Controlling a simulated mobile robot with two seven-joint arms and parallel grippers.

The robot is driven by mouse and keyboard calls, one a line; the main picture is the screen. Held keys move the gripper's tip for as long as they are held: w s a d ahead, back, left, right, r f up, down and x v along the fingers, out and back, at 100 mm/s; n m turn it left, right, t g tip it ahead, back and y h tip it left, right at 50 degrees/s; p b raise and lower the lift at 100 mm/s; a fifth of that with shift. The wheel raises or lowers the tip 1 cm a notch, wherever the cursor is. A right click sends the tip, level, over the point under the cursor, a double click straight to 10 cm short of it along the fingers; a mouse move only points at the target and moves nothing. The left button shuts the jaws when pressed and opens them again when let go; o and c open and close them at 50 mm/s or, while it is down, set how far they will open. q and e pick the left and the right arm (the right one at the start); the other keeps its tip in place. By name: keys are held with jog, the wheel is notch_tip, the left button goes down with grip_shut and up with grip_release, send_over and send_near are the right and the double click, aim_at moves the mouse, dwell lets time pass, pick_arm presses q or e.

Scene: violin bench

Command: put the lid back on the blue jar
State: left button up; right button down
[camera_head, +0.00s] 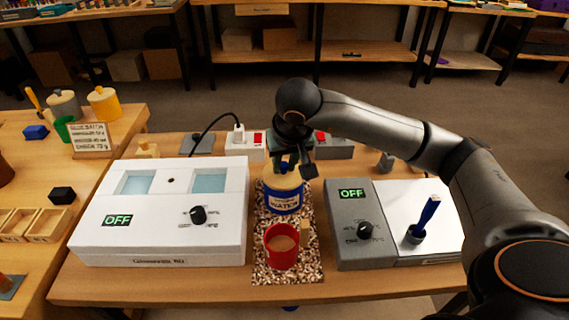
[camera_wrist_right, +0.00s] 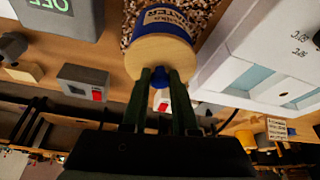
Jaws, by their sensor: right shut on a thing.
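The blue jar (camera_head: 284,197), with a "WATER" label, stands on the speckled mat (camera_head: 262,262) in the middle of the bench. In the right wrist view the jar (camera_wrist_right: 168,20) shows beyond a round tan lid (camera_wrist_right: 155,54) with a blue knob. My right gripper (camera_head: 287,163) is directly above the jar. In the wrist view its two fingers (camera_wrist_right: 161,76) are shut on the lid's blue knob. The lid is at the jar's mouth and lined up with it; I cannot tell whether it rests fully on the rim. My left gripper is not in view.
A red cup (camera_head: 282,247) with brown contents stands just in front of the jar. A white two-well bath (camera_head: 160,240) reading OFF is at the left. A grey heater (camera_head: 355,235) and white plate with a blue-handled tool (camera_head: 428,211) are at the right. Power sockets (camera_head: 245,146) lie behind.

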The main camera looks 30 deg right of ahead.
dwell(0.3)
jog(key=shift+c, duration=0.6)
grip_release()
jog(key=shift+r, duration=0.1)
jog(key=shift+r+p, duration=2.5)
jog(key=shift+r, duration=0.95)
grip_shut()
